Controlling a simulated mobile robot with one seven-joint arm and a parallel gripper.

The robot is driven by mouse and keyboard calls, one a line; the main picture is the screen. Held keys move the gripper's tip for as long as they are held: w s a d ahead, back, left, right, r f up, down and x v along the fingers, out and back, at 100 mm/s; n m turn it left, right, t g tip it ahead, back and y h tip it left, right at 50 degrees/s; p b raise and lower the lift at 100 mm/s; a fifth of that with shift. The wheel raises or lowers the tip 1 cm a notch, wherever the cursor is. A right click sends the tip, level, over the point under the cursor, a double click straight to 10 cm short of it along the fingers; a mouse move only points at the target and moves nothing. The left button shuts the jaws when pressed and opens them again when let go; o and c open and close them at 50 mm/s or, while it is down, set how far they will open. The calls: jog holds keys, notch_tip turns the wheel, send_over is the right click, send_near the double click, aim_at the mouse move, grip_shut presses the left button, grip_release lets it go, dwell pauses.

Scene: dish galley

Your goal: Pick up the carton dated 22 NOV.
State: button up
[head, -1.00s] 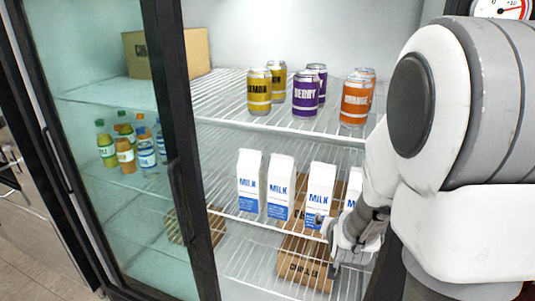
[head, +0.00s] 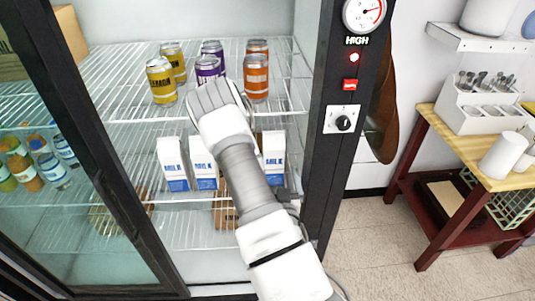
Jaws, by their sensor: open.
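White-and-blue milk cartons stand upright in a row on the fridge's middle wire shelf: a left one (head: 173,164), one beside it (head: 203,163) and a right one (head: 273,158). My arm crosses in front of the row and covers the gap between the second and right cartons. No date is readable on any carton, so I cannot tell which says 22 NOV. My gripper's fingers cannot be made out; my arm links hide that area.
Yellow cans (head: 161,82), purple cans (head: 208,68) and orange cans (head: 255,77) stand on the shelf above. The fridge's black right post (head: 322,130) is close to my arm. A glass door (head: 60,235) is at left, a wooden-topped table (head: 470,150) at right.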

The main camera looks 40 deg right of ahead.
aim_at(275, 151)
jog(key=b+x, duration=0.5)
jog(key=b, duration=0.2)
jog(key=shift+a, duration=0.1)
jog(key=b+x, duration=0.2)
jog(key=b, duration=0.5)
jog(key=shift+w, duration=0.1)
jog(key=x, duration=0.3)
jog(key=p+x, duration=0.1)
jog(key=shift+w+d+r, duration=0.2)
jog(key=shift+d+r, duration=0.05)
jog(key=shift+r, duration=0.05)
jog(key=shift+f+p+x, duration=0.15)
jog(key=shift+p+x, duration=0.3)
jog(key=shift+x, duration=0.95)
jog(key=shift+f+p+x, duration=0.15)
jog(key=shift+p+x, duration=0.25)
jog(key=shift+x, duration=1)
jog(key=shift+a, duration=0.15)
jog(key=c, duration=1.6)
jog(key=shift+r, duration=0.15)
